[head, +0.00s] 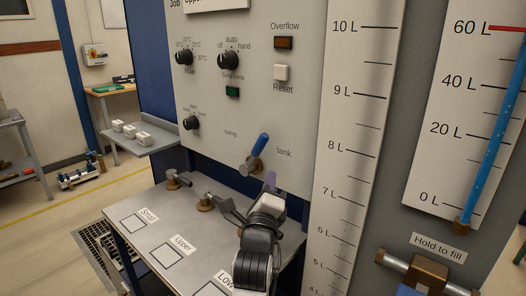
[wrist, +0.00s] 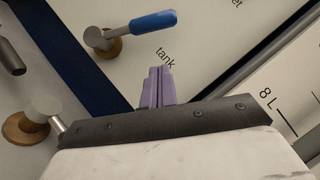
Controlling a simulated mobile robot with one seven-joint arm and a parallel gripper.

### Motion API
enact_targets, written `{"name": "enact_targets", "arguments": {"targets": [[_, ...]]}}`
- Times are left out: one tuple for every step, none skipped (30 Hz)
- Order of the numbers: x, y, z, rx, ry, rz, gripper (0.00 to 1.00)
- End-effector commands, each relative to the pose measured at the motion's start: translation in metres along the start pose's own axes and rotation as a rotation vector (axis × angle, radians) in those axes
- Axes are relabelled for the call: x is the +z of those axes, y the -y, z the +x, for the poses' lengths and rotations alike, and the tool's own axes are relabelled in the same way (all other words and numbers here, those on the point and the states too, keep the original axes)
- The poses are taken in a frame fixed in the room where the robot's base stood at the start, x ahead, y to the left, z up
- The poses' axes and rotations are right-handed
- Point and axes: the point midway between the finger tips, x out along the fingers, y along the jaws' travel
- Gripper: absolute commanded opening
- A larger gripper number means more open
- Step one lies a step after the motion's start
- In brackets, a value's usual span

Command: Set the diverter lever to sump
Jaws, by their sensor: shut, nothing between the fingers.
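The diverter lever has a blue handle (head: 261,144) on a brass-coloured pivot (head: 251,165), low on the pale control panel. In the head view the handle points up and slightly right. The lever also shows at the top of the wrist view (wrist: 153,22). My gripper (head: 270,180) has purple fingers, shut and empty, just below and right of the pivot. In the wrist view the fingertips (wrist: 160,72) are beside the "tank" label, apart from the lever.
Brass-based fittings with metal handles (head: 205,201) stand on the grey bench (head: 165,215) below the panel. Knobs (head: 229,61) and buttons (head: 281,73) are higher up. A tall litre scale (head: 350,130) stands close right of my arm. Space before the lever looks clear.

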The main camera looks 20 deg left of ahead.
Motion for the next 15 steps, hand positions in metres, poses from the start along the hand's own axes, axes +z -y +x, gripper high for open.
{"name": "enact_targets", "arguments": {"targets": [[0.001,0.005,0.014,0.0,-0.003,0.001,0.0],[0.001,0.005,0.02,0.001,-0.003,0.002,0.0],[0.002,0.005,0.028,0.0,-0.002,0.002,0.0],[0.002,0.005,0.034,0.0,-0.002,0.002,0.0],[0.001,0.005,0.04,0.0,-0.002,0.001,0.0],[0.006,0.005,0.046,0.0,0.0,0.001,0.0],[0.011,0.004,0.049,0.001,0.002,0.002,0.0],[0.014,0.004,0.052,0.0,0.002,0.002,0.0],[0.018,0.004,0.055,0.0,0.002,0.001,0.0],[0.02,0.003,0.058,0.001,0.002,0.001,0.0],[0.022,0.003,0.06,0.001,0.002,0.001,0.0],[0.024,0.003,0.062,0.0,0.001,0.0,0.0],[0.025,0.002,0.063,0.0,0.001,0.0,0.0],[0.026,0.002,0.065,0.0,0.001,0.0,0.0],[0.027,0.002,0.066,-0.001,0.001,0.001,0.0]]}}
